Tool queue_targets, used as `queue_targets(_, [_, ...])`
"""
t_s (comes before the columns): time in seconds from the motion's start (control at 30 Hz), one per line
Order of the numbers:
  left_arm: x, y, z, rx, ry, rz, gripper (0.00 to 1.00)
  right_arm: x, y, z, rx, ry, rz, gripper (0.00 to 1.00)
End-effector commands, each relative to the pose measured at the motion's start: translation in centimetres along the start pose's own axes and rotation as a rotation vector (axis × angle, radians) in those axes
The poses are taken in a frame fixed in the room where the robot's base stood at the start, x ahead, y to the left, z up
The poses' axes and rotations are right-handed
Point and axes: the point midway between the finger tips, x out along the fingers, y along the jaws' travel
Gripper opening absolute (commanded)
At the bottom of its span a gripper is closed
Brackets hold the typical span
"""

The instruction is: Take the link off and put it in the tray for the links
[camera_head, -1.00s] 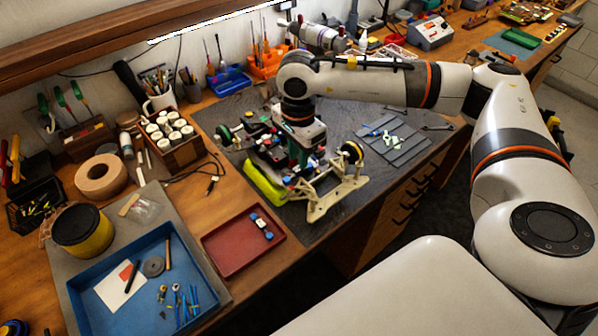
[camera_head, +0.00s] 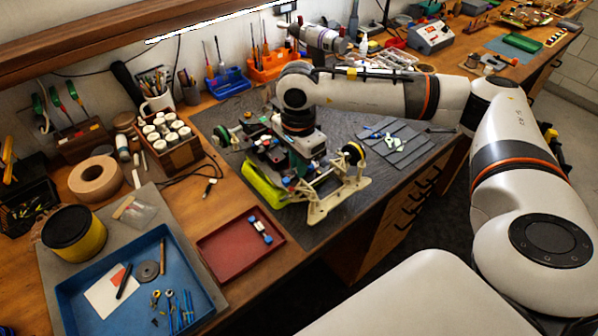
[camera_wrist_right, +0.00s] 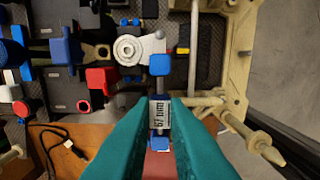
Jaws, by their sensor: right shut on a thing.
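The RC car (camera_head: 345,192) sits on the dark mat, its beige suspension arms toward the front right. My right gripper (camera_head: 297,166) reaches down over the car from above. In the right wrist view its teal fingers (camera_wrist_right: 159,108) are shut on a link (camera_wrist_right: 158,118) with blue ends and a white "67 mm" label. The link's upper blue end lies just below the servo horn (camera_wrist_right: 130,48); I cannot tell whether they touch. The red tray (camera_head: 217,259) stands left of the car, and another blue-ended link (camera_head: 260,230) lies in it. My left gripper is not in view.
A blue tray (camera_head: 92,318) with tools and small parts stands at the front left. A yellow tin (camera_head: 88,242) and a rack of white-capped bottles (camera_head: 173,148) are behind it. Grey panels (camera_head: 405,150) lie right of the car. The red tray's left part is bare.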

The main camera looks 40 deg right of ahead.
Motion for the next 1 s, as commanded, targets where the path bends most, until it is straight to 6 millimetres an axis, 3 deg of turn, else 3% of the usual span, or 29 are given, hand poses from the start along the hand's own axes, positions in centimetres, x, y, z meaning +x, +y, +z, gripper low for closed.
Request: queue_targets(1.0, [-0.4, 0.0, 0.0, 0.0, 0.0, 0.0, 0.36, -1.5, 0.0, 0.0, 0.0, 0.001, 0.001, 0.0])
